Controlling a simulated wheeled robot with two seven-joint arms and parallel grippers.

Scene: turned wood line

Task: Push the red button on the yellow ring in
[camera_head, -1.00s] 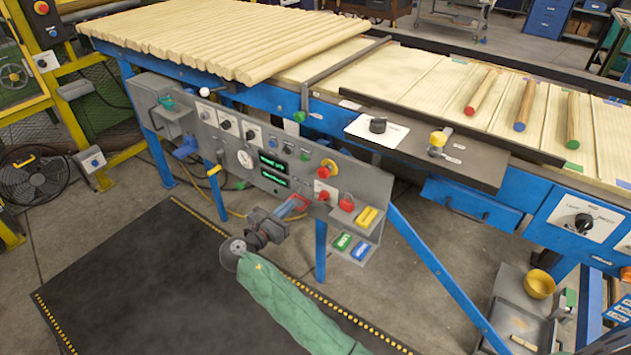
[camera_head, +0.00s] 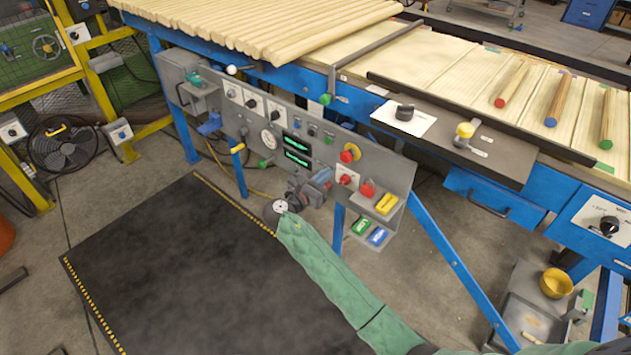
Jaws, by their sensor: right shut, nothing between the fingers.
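The red button (camera_head: 346,157) sits on a yellow ring (camera_head: 355,149) at the right part of the grey control panel (camera_head: 318,156). It faces out from the panel and is unobstructed. My right gripper (camera_head: 323,177) is shut and empty. It is in front of the panel, below and to the left of the button in the picture, apart from it. My right arm, in a green sleeve, reaches in from the lower right. My left gripper is not in view.
A smaller red knob (camera_head: 345,179) on a white plate and a red padlock (camera_head: 367,189) are just below the button. Yellow, green and blue items (camera_head: 377,236) stand on small shelves at lower right. A blue leg (camera_head: 338,228) is close to my right gripper.

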